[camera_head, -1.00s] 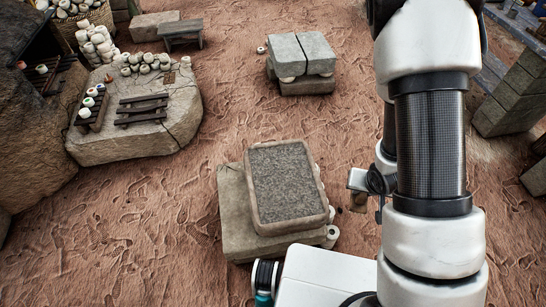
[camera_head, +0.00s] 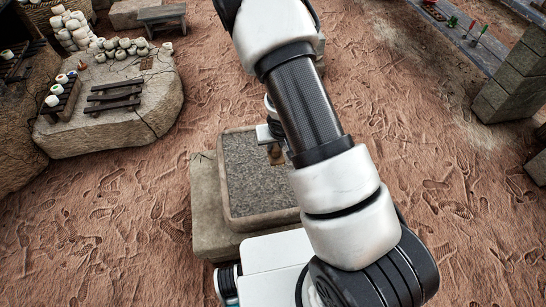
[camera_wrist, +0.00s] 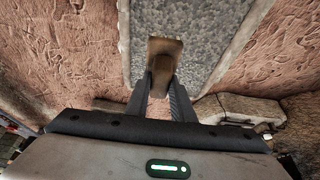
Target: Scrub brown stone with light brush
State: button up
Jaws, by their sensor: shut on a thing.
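My gripper (camera_wrist: 160,88) is shut on a brown wooden brush (camera_wrist: 165,48), whose flat tan head sticks out beyond the fingers in the wrist view. In the head view the brush (camera_head: 275,154) shows small and brown at my gripper (camera_head: 270,133), over the upper right part of a slab (camera_head: 224,180). The slab has a speckled grey top and a tan-brown rim. It also shows in the wrist view (camera_wrist: 214,45). I cannot tell whether the brush touches it. My arm hides the slab's right side. No other plainly brown stone shows.
The slab lies on a larger stone block (camera_head: 208,225). A low boulder table (camera_head: 110,125) with pots and small wooden racks stands at the upper left. Grey stone blocks (camera_head: 515,85) stand at the right. Footprinted reddish mud ground between them is open.

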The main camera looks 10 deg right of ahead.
jog(key=shift+w+d+b+x, duration=0.15)
jog(key=shift+b+x, duration=1.35)
jog(key=shift+x, duration=0.65)
jog(key=shift+w+d+b+x, duration=0.2)
jog(key=shift+b+x, duration=1.3)
jog(key=shift+x, duration=0.7)
jog(key=shift+w+d+b+x, duration=0.1)
jog(key=shift+d+b+x, duration=0.05)
jog(key=shift+b+x, duration=1.7)
jog(key=shift+w+f, duration=0.1)
jog(key=shift+f, duration=0.6)
